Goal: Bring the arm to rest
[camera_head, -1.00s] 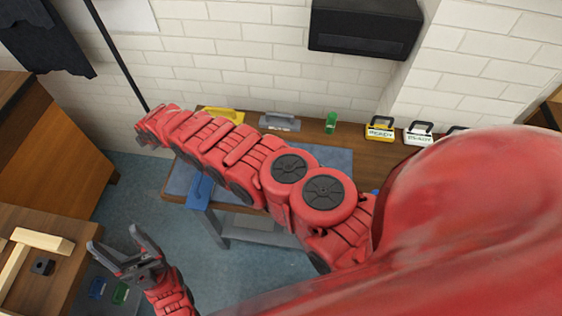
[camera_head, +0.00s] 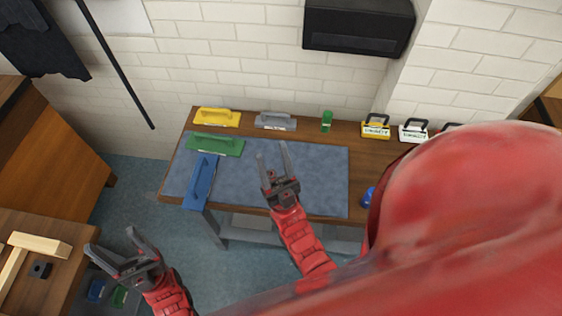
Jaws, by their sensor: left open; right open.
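My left gripper (camera_head: 115,255) is at the lower left, open and empty, near the edge of the wooden table with the pale wooden frame. My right gripper (camera_head: 273,165) is open and empty, with its fingers pointing away over the workbench with the blue-grey mat (camera_head: 320,170). I cannot tell how high it is above the mat. My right forearm reaches up from the lower middle of the view. A large red part of my own arm covers the lower right and hides the bench's right side.
On the bench are a yellow tool (camera_head: 217,117), a grey tool (camera_head: 275,121), a green tool (camera_head: 214,145), a blue tool (camera_head: 201,181), a green can (camera_head: 327,121) and a yellow box (camera_head: 376,127). A pale wooden frame (camera_head: 40,245) lies on the left table.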

